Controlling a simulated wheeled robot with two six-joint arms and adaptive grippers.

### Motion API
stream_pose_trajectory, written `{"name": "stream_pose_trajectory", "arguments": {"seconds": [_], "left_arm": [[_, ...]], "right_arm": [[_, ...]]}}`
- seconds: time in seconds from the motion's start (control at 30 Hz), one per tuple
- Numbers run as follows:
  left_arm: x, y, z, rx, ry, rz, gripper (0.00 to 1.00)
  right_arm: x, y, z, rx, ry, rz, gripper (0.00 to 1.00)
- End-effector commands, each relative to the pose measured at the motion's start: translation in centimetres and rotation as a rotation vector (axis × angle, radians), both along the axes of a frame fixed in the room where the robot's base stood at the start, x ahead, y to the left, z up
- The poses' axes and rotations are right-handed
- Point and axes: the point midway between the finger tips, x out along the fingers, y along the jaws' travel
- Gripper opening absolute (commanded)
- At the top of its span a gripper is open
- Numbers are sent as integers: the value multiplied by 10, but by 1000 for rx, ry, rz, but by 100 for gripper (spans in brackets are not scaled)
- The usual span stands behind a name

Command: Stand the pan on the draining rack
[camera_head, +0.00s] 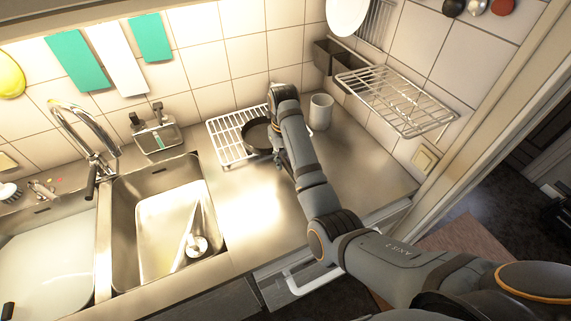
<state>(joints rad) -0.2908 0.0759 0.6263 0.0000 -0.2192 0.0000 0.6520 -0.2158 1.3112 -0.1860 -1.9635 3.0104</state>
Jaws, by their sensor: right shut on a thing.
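The dark round pan (256,135) is at the white wire draining rack (222,137) on the steel counter, over the rack's right part. I cannot tell whether it rests on the wires or is held just above them. My right arm reaches in from the lower right, and its gripper (278,156) is shut on the pan at its near right side. The arm hides the pan's right edge and the handle. My left gripper is not in view.
A white mug (320,112) stands just right of the arm. A wire wall shelf (397,100) juts out at the right. The sink (165,222) and tap (85,135) lie left. A soap caddy (156,132) stands behind the sink. The counter in front of the rack is clear.

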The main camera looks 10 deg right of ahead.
Motion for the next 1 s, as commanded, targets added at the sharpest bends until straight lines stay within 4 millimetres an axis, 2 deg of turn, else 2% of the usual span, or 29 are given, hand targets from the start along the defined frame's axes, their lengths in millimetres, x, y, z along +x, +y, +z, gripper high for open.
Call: {"name": "stream_pose_trajectory", "arguments": {"seconds": [0.1,0.23,0.27,0.43,0.77,0.87,1.0], "left_arm": [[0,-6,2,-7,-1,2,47],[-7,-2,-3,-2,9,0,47],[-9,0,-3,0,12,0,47],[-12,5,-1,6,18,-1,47],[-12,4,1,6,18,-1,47],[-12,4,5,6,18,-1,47],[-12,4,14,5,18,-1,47]], "right_arm": [[-1,0,1,1,2,0,0],[0,0,-3,1,2,1,0],[-1,0,-3,0,4,1,23],[-1,0,-2,0,4,1,44],[-1,0,0,0,3,1,44],[0,0,7,1,2,1,44],[0,0,30,1,0,1,44]]}}
